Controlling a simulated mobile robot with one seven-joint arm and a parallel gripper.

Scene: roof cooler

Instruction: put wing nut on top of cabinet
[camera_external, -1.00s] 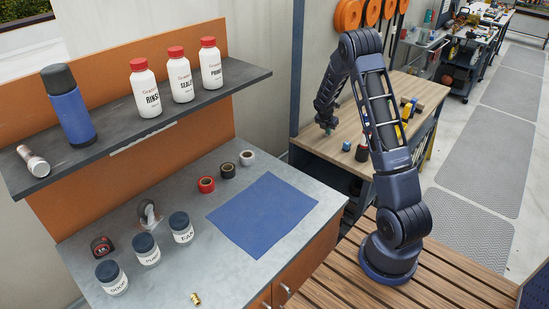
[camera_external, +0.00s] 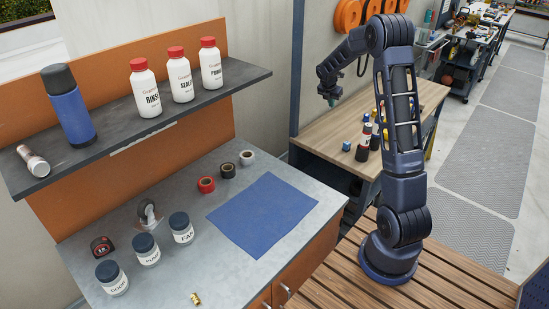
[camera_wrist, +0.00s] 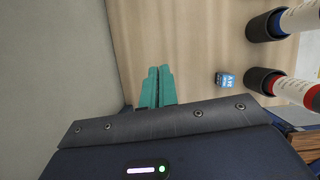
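My gripper (camera_external: 331,100) hangs above the left part of the wooden bench in the external view. In the wrist view its teal fingers (camera_wrist: 158,88) lie side by side, shut, with nothing visible between them. The cabinet (camera_external: 175,235) has a grey top and orange front, and stands left of my arm. A small brass piece (camera_external: 196,298) lies on the cabinet top near its front edge. It is too small to tell whether it is the wing nut. I cannot make out a wing nut elsewhere.
The wooden bench (camera_external: 330,140) holds a small blue box (camera_wrist: 225,80) and dark-capped bottles (camera_wrist: 265,82).

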